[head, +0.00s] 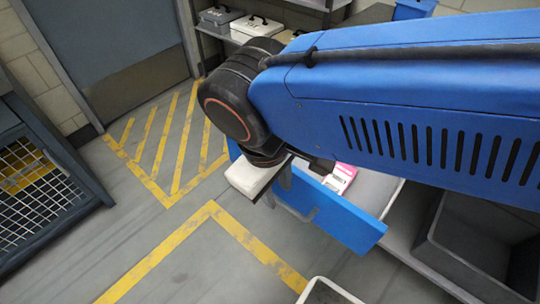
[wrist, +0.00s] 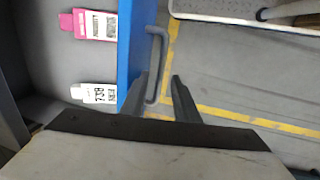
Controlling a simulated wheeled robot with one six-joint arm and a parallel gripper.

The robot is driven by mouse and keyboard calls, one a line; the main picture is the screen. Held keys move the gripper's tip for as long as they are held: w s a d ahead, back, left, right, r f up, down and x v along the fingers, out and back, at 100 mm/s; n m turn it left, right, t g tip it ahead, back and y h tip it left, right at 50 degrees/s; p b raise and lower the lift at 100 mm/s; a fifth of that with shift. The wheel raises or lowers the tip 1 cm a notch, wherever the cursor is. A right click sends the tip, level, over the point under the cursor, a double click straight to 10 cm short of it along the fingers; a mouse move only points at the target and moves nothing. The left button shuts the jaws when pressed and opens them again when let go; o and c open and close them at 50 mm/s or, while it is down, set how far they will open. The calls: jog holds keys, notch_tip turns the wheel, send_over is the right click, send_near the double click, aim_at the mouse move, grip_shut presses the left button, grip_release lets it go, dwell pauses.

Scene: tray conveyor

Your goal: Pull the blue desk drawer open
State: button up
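The blue drawer front (head: 350,222) stands pulled out from the desk, with part of the drawer's grey inside showing behind it. It shows as a blue strip in the wrist view (wrist: 137,40). Its grey bar handle (wrist: 163,50) is on the outer face; it also shows in the head view (head: 305,214). My gripper (wrist: 159,78) is open at the handle, one dark finger on each side of the handle's near end, with gaps visible. In the head view my gripper (head: 278,190) is partly hidden by my wrist.
A pink-and-white tag (wrist: 95,25) and a white tag (wrist: 95,94) lie in the drawer. A grey bin (head: 450,245) stands at right. A pale tray edge (head: 325,291) is at the bottom. A mesh cage (head: 40,185) stands left.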

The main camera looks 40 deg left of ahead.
notch_tip(320, 180, up, 14)
jog(key=s, duration=0.2)
jog(key=shift+s+r, duration=0.25)
jog(key=shift+s, duration=0.1)
jog(key=w+d+f+m+y, duration=0.15)
jog(key=w+d+m, duration=0.25)
jog(key=w+d, duration=0.65)
jog(key=w+d+f+m+h, duration=0.1)
jog(key=w+d+f+m, duration=0.2)
jog(key=w+d, duration=0.7)
jog(key=s+d+f+m+t, duration=0.1)
jog(key=d+f+m, duration=0.2)
jog(key=d, duration=0.5)
jog(key=s+d+f+m, duration=0.1)
jog(key=d+f+m, duration=0.2)
jog(key=d, duration=0.6)
jog(key=s+d+f+m+t, duration=0.1)
jog(key=d+f+m, duration=0.3)
jog(key=d, duration=0.5)
jog(key=shift+s+d+f+t, duration=0.2)
jog(key=shift+s+f+t, duration=0.1)
jog(key=shift+f, duration=0.45)
